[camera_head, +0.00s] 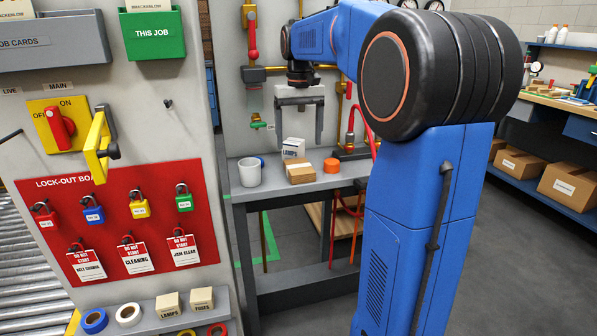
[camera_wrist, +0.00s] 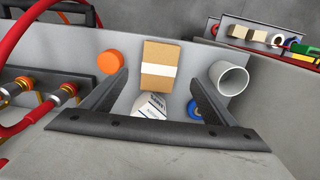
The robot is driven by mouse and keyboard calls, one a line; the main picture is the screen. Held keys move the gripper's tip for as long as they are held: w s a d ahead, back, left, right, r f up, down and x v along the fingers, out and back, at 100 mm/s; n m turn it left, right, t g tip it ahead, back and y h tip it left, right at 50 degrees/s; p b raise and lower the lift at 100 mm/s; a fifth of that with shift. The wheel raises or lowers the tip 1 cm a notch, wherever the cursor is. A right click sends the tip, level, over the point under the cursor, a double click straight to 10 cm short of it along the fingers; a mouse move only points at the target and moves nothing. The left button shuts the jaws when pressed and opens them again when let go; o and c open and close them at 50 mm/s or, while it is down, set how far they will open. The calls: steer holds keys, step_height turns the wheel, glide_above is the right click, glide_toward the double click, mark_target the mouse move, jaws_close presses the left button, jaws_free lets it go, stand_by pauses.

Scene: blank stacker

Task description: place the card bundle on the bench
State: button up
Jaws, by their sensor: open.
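The card bundle (camera_head: 301,174) is a brown block with a white band. It rests on the grey bench (camera_head: 268,190), in front of a small white box labelled LAMPS (camera_head: 293,148). In the wrist view the bundle (camera_wrist: 158,70) lies flat, with bare bench (camera_wrist: 190,62) to its right. My gripper (camera_head: 300,143) points down above the bench, over the white box and the bundle. It is open and empty, with both fingers apart. In the wrist view its fingertips (camera_wrist: 160,76) frame the bundle without visibly touching it.
A white cup (camera_head: 249,172) and a blue roll (camera_wrist: 194,110) are on one side of the bundle, an orange cap (camera_head: 331,165) on the other. Pipes with red hoses (camera_wrist: 40,85) stand beyond the cap. A lock-out board (camera_head: 110,205) stands at the left.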

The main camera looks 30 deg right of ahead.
mark_target(299, 166)
step_height(299, 166, down, 3)
steer(key=shift+f, duration=0.2)
steer(key=f, duration=0.3)
steer(key=shift+w+d+f, duration=0.15)
steer(key=shift+w+f, duration=0.25)
steer(key=shift+f, duration=0.7)
steer(key=c, duration=1.2)
steer(key=shift+r, duration=0.15)
